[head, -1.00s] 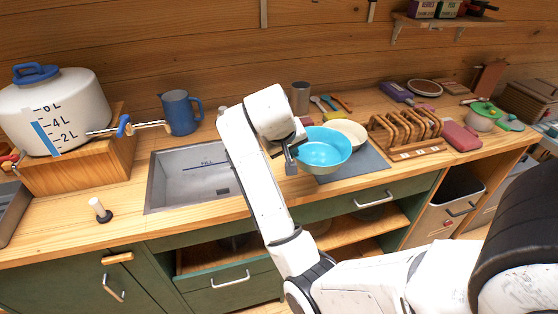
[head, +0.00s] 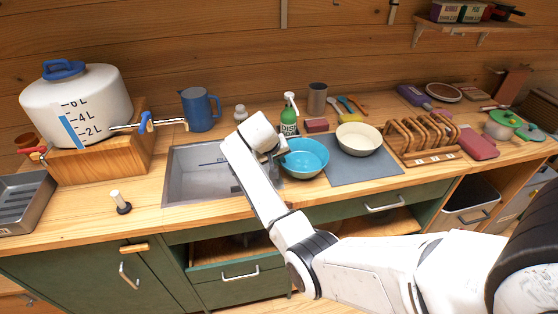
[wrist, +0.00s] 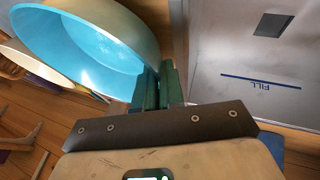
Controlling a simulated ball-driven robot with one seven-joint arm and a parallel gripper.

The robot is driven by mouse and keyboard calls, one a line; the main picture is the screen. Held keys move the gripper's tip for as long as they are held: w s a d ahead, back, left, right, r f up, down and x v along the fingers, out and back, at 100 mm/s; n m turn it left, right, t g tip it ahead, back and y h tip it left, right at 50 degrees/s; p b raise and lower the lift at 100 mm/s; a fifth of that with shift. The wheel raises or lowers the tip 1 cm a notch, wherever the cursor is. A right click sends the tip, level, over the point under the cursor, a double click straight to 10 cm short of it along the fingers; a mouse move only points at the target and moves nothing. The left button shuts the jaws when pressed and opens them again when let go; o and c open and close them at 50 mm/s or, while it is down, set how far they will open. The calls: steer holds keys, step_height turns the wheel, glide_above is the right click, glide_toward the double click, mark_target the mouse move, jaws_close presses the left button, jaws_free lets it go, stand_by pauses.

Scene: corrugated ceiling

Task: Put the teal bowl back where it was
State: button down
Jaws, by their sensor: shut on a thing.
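The teal bowl (head: 304,160) is blue inside with a pale outside. It is between the sink and the grey mat, at the mat's left edge. My gripper (head: 281,163) is shut on the bowl's left rim, partly hidden behind my arm in the head view. In the wrist view, the bowl (wrist: 95,48) is at upper left, its rim at the green fingers (wrist: 160,88) of my gripper, and it looks tilted. I cannot tell whether its base touches the counter.
A cream bowl (head: 359,140) stands on the grey mat (head: 362,174), whose front is bare. The sink (head: 205,190) lies to the left. A green soap bottle (head: 289,115), a red sponge (head: 317,126) and a grey cup (head: 317,99) stand behind. A wooden rack (head: 422,140) is at right.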

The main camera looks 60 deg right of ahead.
steer(key=shift+f, duration=0.65)
steer(key=shift+f, duration=0.2)
steer(key=c, duration=1.2)
jaws_free()
steer(key=shift+c, duration=0.2)
